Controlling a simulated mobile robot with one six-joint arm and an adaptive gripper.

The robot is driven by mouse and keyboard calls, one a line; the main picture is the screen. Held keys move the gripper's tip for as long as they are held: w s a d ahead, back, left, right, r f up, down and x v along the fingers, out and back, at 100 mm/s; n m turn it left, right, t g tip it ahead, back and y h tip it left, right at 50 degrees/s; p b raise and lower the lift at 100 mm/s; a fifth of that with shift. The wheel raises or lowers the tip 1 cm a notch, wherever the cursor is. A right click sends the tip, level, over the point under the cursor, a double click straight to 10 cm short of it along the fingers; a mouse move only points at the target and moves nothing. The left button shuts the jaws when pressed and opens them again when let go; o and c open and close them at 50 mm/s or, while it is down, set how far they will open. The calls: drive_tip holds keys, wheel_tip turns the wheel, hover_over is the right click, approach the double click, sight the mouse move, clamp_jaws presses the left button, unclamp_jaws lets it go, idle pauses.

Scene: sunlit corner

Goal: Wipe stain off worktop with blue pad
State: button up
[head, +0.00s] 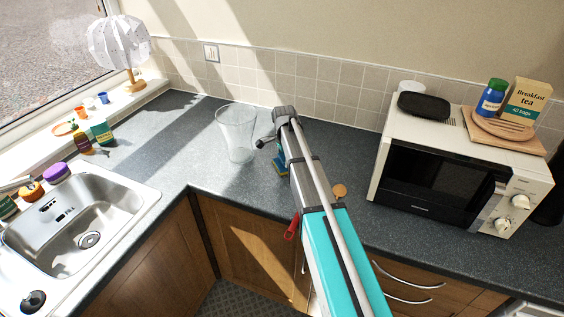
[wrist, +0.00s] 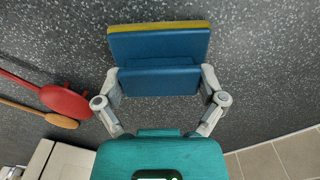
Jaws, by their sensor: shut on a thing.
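The blue pad (wrist: 158,45), with a yellow layer along its far edge, is held between the two fingers of my gripper (wrist: 161,80) in the wrist view. In the head view my arm hides most of the pad (head: 281,169), and a bit of blue and yellow shows beside the gripper (head: 279,150). The pad is over the grey speckled worktop (head: 190,135), low down; I cannot tell whether it touches. No stain can be made out in either view; my arm and the pad hide part of the surface.
A clear glass vessel (head: 237,135) stands just left of my gripper. A red utensil (wrist: 66,101) and a wooden one (wrist: 58,121) lie close by. The microwave (head: 450,165) is to the right, the sink (head: 85,225) to the left. Tiled wall (head: 310,85) is behind.

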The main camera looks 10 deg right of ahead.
drive_tip(key=shift+w+d, duration=0.25)
drive_tip(key=shift+w, duration=0.2)
drive_tip(key=shift+w+d, duration=1.05)
drive_tip(key=shift+w, duration=0.3)
drive_tip(key=shift+r, duration=0.1)
drive_tip(key=shift+r+p, duration=2.85)
drive_tip(key=shift+p, duration=0.05)
drive_tip(key=shift+r+p, duration=1.5)
